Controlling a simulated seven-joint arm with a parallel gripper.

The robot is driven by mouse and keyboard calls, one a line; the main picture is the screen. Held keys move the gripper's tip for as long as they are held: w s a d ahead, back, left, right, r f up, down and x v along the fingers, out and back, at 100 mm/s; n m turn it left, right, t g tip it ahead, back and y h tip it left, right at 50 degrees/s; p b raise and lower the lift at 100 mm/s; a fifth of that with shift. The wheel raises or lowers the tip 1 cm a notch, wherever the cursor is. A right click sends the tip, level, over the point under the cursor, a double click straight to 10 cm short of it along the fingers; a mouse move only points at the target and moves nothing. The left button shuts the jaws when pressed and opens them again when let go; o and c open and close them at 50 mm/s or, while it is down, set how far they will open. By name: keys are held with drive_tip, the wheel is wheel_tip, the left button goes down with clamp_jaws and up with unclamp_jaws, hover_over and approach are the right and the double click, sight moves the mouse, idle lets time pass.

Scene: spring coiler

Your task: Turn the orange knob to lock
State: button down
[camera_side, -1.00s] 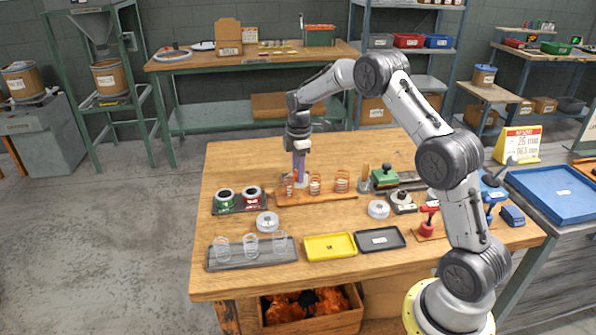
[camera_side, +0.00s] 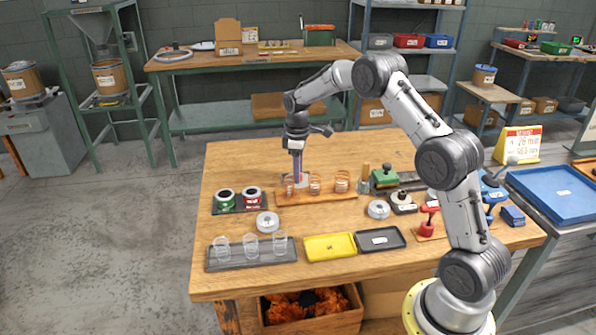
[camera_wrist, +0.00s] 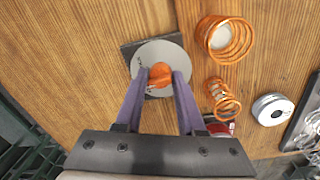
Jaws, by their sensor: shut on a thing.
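The orange knob (camera_wrist: 160,76) sits in the middle of a round grey dial (camera_wrist: 152,53) on a dark square base (camera_wrist: 128,50), seen in the wrist view. My gripper (camera_wrist: 160,78) is shut on the knob, with one purple finger on each side of it. In the side view my gripper (camera_side: 298,180) points straight down at the table behind the copper springs, and the knob is hidden there by the fingers. The dial's small markings are too small to read.
Copper springs on a wooden board (camera_side: 335,197) stand just in front of my gripper. Green and red spools on a dark tray (camera_side: 240,208) are at left. A grey tray with clear springs (camera_side: 214,262), a yellow tray (camera_side: 330,247) and a black tray (camera_side: 380,239) lie nearer.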

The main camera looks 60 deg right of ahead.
drive_tip(key=m, duration=0.4)
drive_tip(key=shift+a+m, duration=0.1)
drive_tip(key=shift+m, duration=1.8)
drive_tip(key=c, duration=0.5)
unclamp_jaws()
drive_tip(key=shift+c, duration=0.2)
drive_tip(key=shift+r, duration=0.1)
wheel_tip(320, 180, up, 14)
drive_tip(key=shift+w+a, duration=0.15)
drive_tip(key=shift+a, duration=0.15)
